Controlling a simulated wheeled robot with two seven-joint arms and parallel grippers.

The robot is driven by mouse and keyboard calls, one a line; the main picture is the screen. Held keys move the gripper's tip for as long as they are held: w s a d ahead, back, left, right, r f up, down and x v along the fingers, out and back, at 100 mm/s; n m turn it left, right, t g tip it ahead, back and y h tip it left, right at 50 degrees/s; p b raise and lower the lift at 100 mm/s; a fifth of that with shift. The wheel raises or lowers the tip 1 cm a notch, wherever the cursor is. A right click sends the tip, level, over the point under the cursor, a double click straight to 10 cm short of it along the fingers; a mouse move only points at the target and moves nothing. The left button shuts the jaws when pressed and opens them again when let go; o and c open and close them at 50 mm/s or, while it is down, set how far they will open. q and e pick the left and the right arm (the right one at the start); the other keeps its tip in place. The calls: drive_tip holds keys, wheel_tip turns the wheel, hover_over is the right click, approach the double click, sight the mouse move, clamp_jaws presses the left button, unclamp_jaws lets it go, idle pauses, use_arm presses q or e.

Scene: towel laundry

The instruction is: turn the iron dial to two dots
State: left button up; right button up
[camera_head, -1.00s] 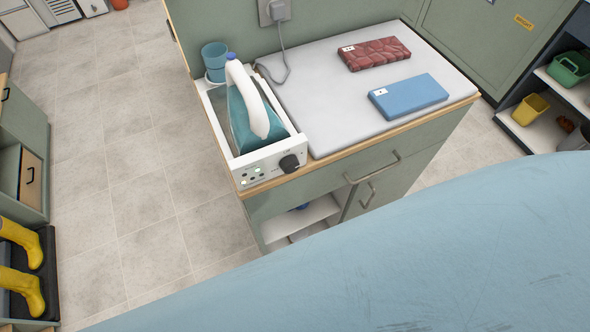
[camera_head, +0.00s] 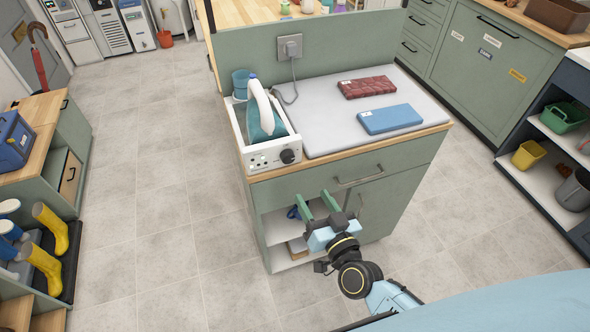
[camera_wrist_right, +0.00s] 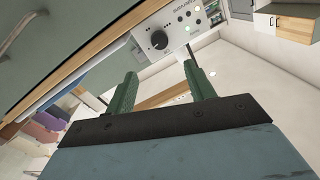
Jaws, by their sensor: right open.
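The iron (camera_head: 262,112), teal and white, stands in a white dock on the left end of the counter. The dial (camera_head: 288,156) is a black round knob on the right of the dock's front panel (camera_head: 266,159). In the right wrist view the dial (camera_wrist_right: 159,40) shows near the top, beyond the fingers; its dot marks are too small to read. My right gripper (camera_head: 317,205) is open and empty, in front of the cabinet, below the dial and apart from it. Its green fingers also show in the right wrist view (camera_wrist_right: 160,85). My left gripper is out of view.
A grey ironing pad (camera_head: 330,105) holds a folded red towel (camera_head: 366,87) and a folded blue towel (camera_head: 390,119). A teal cup (camera_head: 241,84) stands behind the iron. Floor to the left is clear.

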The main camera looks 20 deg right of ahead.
sight(289, 160)
drive_tip(key=w, duration=0.3)
drive_tip(key=w+a, duration=0.1)
drive_tip(key=w, duration=0.7)
drive_tip(key=shift+a+f+b, duration=0.1)
drive_tip(key=shift+a+b, duration=0.15)
drive_tip(key=shift+b, duration=0.05)
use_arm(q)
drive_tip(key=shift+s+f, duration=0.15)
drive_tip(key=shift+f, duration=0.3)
use_arm(e)
drive_tip(key=shift+w, duration=0.65)
drive_tip(key=shift+c, duration=0.3)
drive_tip(key=c, duration=0.9)
